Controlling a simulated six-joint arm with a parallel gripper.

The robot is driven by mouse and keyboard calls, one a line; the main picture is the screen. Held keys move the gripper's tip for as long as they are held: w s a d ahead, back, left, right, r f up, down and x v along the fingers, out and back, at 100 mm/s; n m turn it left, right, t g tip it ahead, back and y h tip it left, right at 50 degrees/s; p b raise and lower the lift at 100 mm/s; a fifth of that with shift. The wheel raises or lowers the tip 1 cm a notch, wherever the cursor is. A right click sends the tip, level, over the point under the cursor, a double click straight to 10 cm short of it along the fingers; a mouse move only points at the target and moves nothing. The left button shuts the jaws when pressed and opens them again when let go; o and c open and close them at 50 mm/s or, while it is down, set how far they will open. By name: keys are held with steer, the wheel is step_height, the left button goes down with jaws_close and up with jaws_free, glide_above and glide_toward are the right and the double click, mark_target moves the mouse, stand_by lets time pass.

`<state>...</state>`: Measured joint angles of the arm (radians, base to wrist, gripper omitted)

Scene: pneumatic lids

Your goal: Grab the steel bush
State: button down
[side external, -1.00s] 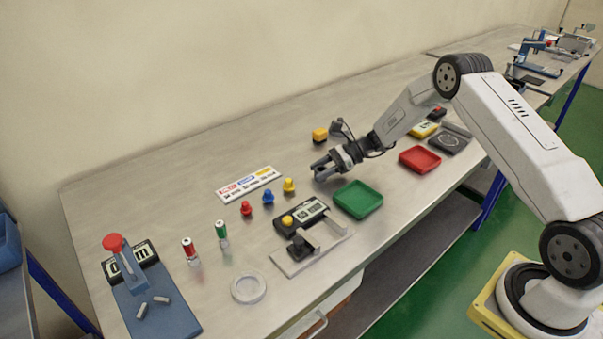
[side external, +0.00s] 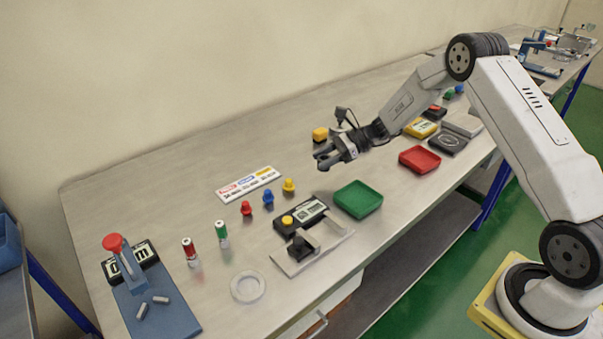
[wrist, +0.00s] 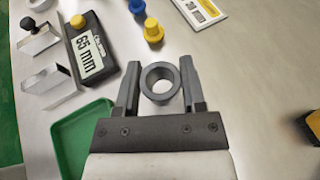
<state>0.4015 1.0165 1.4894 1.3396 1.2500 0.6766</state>
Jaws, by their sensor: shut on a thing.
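The steel bush (wrist: 160,100) is a dark grey ring that shows between the two fingers of my gripper (wrist: 159,66) in the wrist view. The fingers are shut on its left and right sides, and its open bore faces the camera. In the side external view my gripper (side external: 323,160) is above the table, behind the green tray. The bush is too small and dark there to make out clearly.
A green tray (side external: 358,199) and a red tray (side external: 420,159) stand near the front edge. A gauge reading 65 mm (wrist: 90,55), coloured knobs (side external: 268,197) and a label strip (side external: 249,185) lie to the left. A yellow block (side external: 320,134) is behind my gripper.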

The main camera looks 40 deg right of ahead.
steer(key=s+a+r, duration=0.1)
steer(key=s+r, duration=0.7)
steer(key=s, duration=0.5)
steer(key=shift+r, duration=0.35)
